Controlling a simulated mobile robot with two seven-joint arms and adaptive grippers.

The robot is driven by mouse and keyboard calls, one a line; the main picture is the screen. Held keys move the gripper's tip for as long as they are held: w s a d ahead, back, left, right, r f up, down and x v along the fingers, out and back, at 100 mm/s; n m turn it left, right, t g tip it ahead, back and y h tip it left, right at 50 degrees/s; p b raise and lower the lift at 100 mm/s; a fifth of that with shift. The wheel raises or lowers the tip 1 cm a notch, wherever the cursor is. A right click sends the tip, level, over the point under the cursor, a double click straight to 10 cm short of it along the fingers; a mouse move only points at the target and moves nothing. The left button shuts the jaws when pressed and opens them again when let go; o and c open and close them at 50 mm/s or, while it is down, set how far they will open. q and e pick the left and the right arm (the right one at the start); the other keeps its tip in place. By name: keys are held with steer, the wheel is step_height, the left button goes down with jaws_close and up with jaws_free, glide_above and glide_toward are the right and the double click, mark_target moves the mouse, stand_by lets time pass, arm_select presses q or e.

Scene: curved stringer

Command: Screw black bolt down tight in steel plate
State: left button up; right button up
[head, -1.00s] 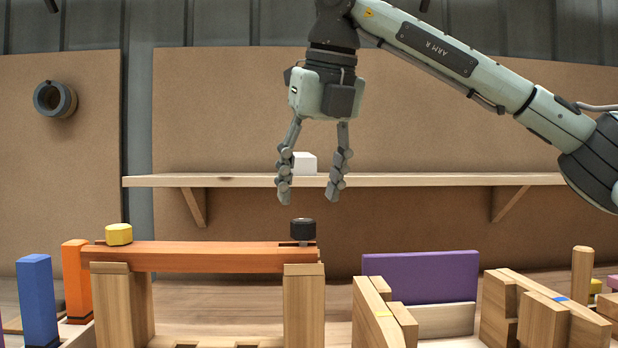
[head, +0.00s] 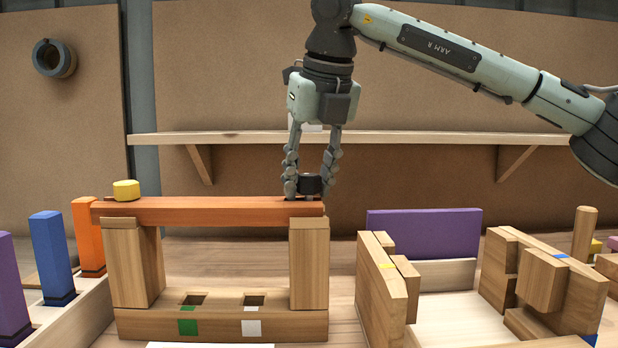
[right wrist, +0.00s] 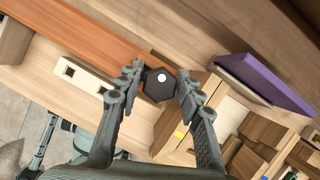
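The black bolt (head: 310,184) stands upright at the right end of the orange beam (head: 210,211). The dark steel plate (head: 293,199) shows only as a thin edge under it; the rest is hidden. My right gripper (head: 310,186) points straight down over the bolt, with one finger on each side of its head. In the right wrist view, the bolt's dark hexagonal head (right wrist: 158,91) with a pale spot lies between the fingertips, and they appear to touch it. The bolt's shank is hidden. My left gripper is not seen in the head view.
A yellow bolt (head: 126,190) stands at the beam's left end. Wooden posts (head: 309,265) hold up the beam. Blue (head: 52,256) and orange blocks stand at left. A purple panel (head: 425,233) and wooden blocks stand at right. A shelf (head: 430,138) runs behind my gripper.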

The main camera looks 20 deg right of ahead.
jaws_close()
steer(key=shift+f+m+h+b, duration=0.2)
steer(key=shift+m+h+b, duration=0.2)
steer(key=shift+m+b, duration=0.35)
steer(key=shift+a+m+h, duration=0.1)
steer(key=shift+m+h, duration=0.3)
steer(key=shift+m, duration=0.55)
steer(key=m+h+b, duration=0.1)
steer(key=m, duration=0.2)
steer(key=shift+g, duration=0.3)
steer(key=shift+s+m, duration=0.1)
steer(key=shift+m, duration=0.7)
steer(key=shift+f+g+h, duration=0.1)
steer(key=shift+g+h, duration=0.2)
